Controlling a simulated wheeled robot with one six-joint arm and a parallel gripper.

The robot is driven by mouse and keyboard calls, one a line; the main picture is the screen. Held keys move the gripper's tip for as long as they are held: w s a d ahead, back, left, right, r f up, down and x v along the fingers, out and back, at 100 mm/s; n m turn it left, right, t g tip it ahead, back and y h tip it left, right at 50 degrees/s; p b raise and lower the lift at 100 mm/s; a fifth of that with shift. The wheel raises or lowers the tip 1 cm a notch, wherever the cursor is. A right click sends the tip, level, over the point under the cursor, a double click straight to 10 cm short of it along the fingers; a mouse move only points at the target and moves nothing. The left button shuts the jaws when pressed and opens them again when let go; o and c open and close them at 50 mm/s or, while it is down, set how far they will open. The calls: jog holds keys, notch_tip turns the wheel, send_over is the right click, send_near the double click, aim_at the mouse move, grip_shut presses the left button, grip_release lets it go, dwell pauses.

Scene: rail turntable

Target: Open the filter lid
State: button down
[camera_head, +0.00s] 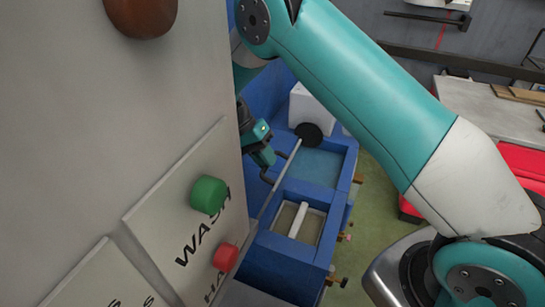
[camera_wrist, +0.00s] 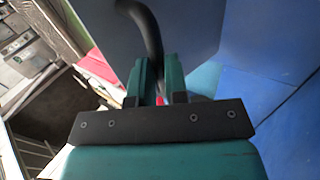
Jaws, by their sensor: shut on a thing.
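My gripper (camera_head: 260,148) is partly hidden behind the tall grey panel in the head view. In the wrist view its two teal fingers (camera_wrist: 158,82) are shut on a black curved handle (camera_wrist: 150,28). The handle also shows in the head view (camera_head: 267,175), beside the gripper. It joins a flat grey-blue plate, seemingly the filter lid (camera_wrist: 192,30), which fills much of the wrist view. In the head view the lid (camera_head: 277,185) seems to be the thin pale strip, seen nearly edge-on and raised over the blue basin. Its hinge cannot be made out.
The blue basin unit (camera_head: 318,270) has a watery compartment and a smaller one with a pale bar. A white box (camera_head: 311,108) and a black disc (camera_head: 309,133) are behind. The grey panel at left carries a green button (camera_head: 209,194) and a red button (camera_head: 225,256).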

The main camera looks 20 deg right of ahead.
jog(key=shift+w+a+f, duration=0.45)
jog(key=shift+w+a, duration=0.3)
jog(key=shift+w, duration=0.05)
jog(key=c, duration=1.1)
grip_release()
jog(key=shift+a, duration=0.1)
jog(key=shift+r, duration=0.1)
jog(key=shift+r, duration=0.1)
notch_tip(320, 180, up, 20)
jog(key=p, duration=1.7)
